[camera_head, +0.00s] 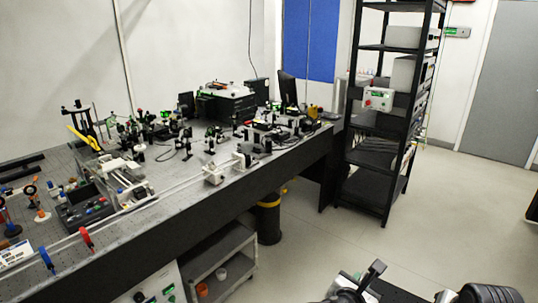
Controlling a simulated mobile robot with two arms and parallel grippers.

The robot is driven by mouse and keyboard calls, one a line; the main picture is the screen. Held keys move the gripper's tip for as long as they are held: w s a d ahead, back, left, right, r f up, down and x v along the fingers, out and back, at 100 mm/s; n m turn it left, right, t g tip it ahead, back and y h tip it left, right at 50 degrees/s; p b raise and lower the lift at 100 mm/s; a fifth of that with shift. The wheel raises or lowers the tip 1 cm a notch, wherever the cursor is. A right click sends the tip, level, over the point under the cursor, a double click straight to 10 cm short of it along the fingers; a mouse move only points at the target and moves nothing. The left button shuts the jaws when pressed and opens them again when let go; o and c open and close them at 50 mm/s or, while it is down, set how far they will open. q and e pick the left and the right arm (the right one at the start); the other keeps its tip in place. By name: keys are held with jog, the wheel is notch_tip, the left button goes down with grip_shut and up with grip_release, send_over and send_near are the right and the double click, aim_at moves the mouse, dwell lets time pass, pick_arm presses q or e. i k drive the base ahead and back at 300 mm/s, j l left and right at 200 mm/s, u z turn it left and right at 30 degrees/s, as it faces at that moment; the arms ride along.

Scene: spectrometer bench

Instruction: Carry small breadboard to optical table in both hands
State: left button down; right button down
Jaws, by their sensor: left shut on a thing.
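The optical table (180,205) runs from the lower left to the middle back, with a grey perforated top and a dark front side. My left gripper (372,276) is at the bottom edge, right of the table and apart from it. It is shut on a dark flat piece (398,294), which appears to be the small breadboard; most of it is cut off by the frame. A black ribbed round part (486,294) at the lower right looks like my right arm; its fingertips do not show.
A black shelf rack (375,190) stands beyond the table's far end. A low grey shelf (222,262) stands under the table. The floor (450,215) at right is clear.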

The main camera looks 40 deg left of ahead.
aim_at(185, 176)
jog(key=i+u, duration=0.35)
jog(key=i, duration=0.2)
jog(key=i+l+u, duration=0.2)
jog(key=i+u, duration=0.15)
jog(key=i, duration=0.15)
jog(key=i+j+z, duration=0.1)
jog(key=i, duration=0.25)
jog(key=i+j+z, duration=0.1)
jog(key=i, duration=0.3)
jog(key=z, duration=0.5)
jog(key=i+j+z, duration=0.1)
jog(key=z, duration=0.35)
jog(key=j+z, duration=0.15)
jog(key=z, duration=0.35)
jog(key=j+z, duration=0.15)
jog(key=z, duration=0.3)
jog(key=j+z, duration=0.15)
jog(key=z, duration=0.35)
jog(key=j+z, duration=0.1)
jog(key=z, duration=1.1)
jog(key=k+j+z, duration=0.1)
jog(key=z, duration=1.1)
jog(key=k+z, duration=0.1)
jog(key=z, duration=0.5)
jog(key=k+z, duration=0.1)
jog(key=z, duration=1.1)
jog(key=k+l+z, duration=0.1)
jog(key=z, duration=0.5)
